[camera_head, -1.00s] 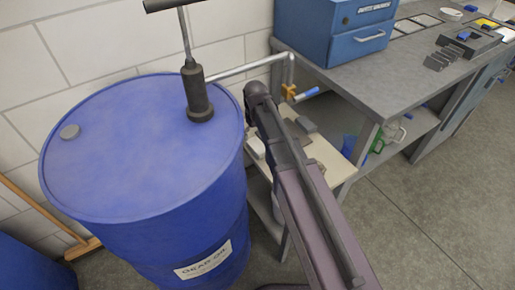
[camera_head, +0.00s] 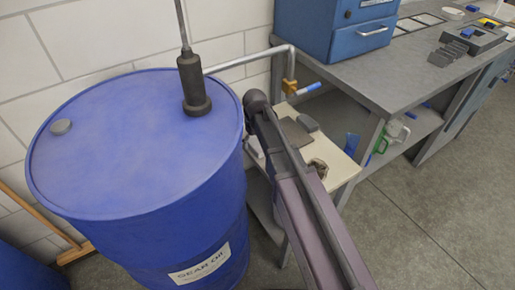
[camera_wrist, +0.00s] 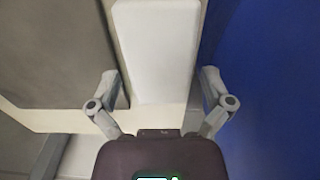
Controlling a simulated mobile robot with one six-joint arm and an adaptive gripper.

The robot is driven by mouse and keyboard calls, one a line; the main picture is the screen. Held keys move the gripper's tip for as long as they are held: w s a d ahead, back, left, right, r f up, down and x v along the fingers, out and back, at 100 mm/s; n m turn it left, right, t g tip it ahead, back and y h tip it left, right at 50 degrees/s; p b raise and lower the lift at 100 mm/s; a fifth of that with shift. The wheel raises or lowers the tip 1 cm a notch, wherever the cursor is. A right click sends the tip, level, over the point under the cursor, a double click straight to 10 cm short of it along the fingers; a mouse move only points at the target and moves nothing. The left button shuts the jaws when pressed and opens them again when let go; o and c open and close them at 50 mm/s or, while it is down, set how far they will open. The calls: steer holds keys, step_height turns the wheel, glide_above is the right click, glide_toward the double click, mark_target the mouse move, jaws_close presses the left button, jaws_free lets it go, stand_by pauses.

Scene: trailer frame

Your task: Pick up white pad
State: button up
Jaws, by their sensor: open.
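The white pad (camera_wrist: 157,50) is a pale block with rounded corners in the wrist view. It lies on a cream board (camera_wrist: 50,120), upright in the picture's middle. My gripper (camera_wrist: 161,80) is open, with one finger on each side of the pad's near end. The fingers appear apart from the pad; their height over the board is hard to tell. In the head view the cream board (camera_head: 343,165) shows beside the drum, and my arm hides my gripper and most or all of the pad.
A blue drum (camera_head: 130,150) with a pump (camera_head: 193,85) stands close on the left. A flat grey piece (camera_head: 296,131) and a darker grey block (camera_head: 307,123) lie on the board. A grey workbench (camera_head: 410,50) with a blue box is behind. Open floor (camera_head: 430,220) lies at right.

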mark_target(255, 141)
stand_by(0.4)
steer(key=c, duration=0.9)
steer(key=shift+o, duration=0.2)
steer(key=shift+r, duration=0.2)
step_height(255, 141, up, 3)
steer(key=p, duration=0.3)
steer(key=s+d, duration=1.2)
steer(key=d, duration=0.1)
steer(key=shift+s+d+p, duration=0.1)
steer(key=shift+d+p, duration=0.05)
steer(key=shift+p, duration=0.15)
steer(key=o, duration=0.4)
steer(key=c, duration=0.5)
